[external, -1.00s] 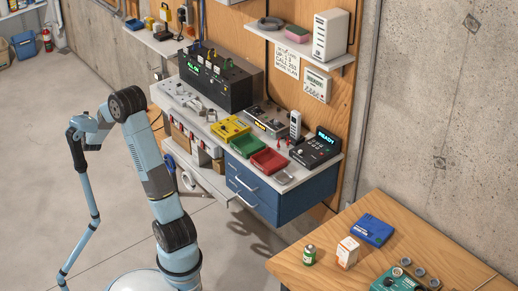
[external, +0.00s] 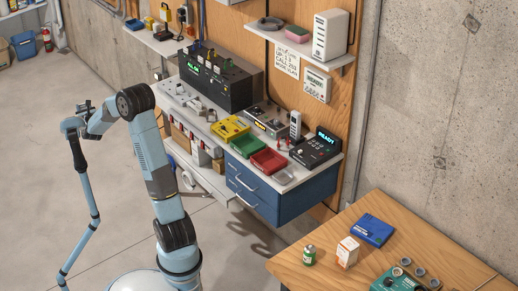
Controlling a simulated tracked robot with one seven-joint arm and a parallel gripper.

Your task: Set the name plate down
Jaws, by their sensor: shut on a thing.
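My arm rises from its base at the bottom, bends at a dark elbow joint and reaches left. My gripper (external: 84,106) seems to be the small dark end piece at the upper left, over the floor in this view. It is small and partly confused with my wrist links. The name plate itself cannot be made out at this size. The bench top (external: 291,184) lies to the right of my gripper, well apart from it in the picture.
The bench carries a black rack unit (external: 214,85), a yellow tray (external: 229,128), a green tray (external: 246,145), a red tray (external: 268,162) and a dark keypad device (external: 316,150). A wooden table (external: 323,225) stands at the lower right. Floor at left is open.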

